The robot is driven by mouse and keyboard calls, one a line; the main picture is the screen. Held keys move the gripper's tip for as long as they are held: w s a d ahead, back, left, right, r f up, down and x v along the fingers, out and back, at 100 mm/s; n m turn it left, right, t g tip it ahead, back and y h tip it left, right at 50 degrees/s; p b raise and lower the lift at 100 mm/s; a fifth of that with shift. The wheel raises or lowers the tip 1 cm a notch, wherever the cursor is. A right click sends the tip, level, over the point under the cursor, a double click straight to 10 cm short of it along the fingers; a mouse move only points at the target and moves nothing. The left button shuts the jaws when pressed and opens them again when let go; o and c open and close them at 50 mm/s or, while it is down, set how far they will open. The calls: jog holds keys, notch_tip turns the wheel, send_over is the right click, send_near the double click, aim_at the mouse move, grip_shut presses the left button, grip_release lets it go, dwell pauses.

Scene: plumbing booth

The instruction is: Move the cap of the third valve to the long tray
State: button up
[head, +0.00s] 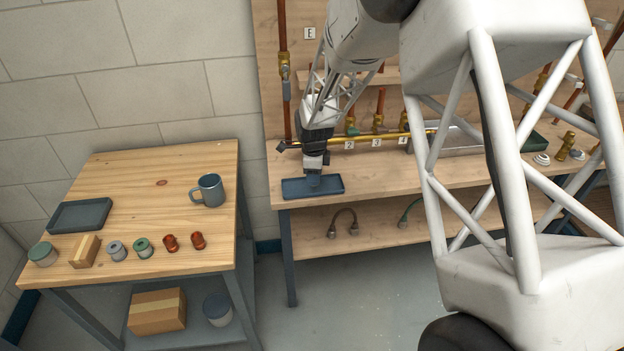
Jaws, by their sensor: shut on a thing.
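My gripper (315,166) points down over a small blue tray (334,188) at the left front of the workbench. It is shut on a small blue-grey piece (313,181), mostly hidden; I cannot tell for sure that it is the cap. The piece is over or inside the tray, and I cannot tell whether it touches. Brass valves stand along the back pipe; the one behind label 3 (377,144) is the third valve (378,122). A long grey metal tray (458,150) lies farther right, partly hidden behind my arm.
White rings (541,158) and a brass fitting (566,146) sit at the bench's right. Hoses lie on the lower shelf.

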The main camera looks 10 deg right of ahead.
jog(key=shift+w+f, duration=0.1)
jog(key=shift+w, duration=1)
jog(key=shift+f, duration=0.1)
jog(key=shift+f, duration=1.65)
jog(key=shift+f, duration=0.15)
jog(key=o, duration=0.9)
jog(key=shift+o, duration=0.2)
notch_tip(320, 180, up, 12)
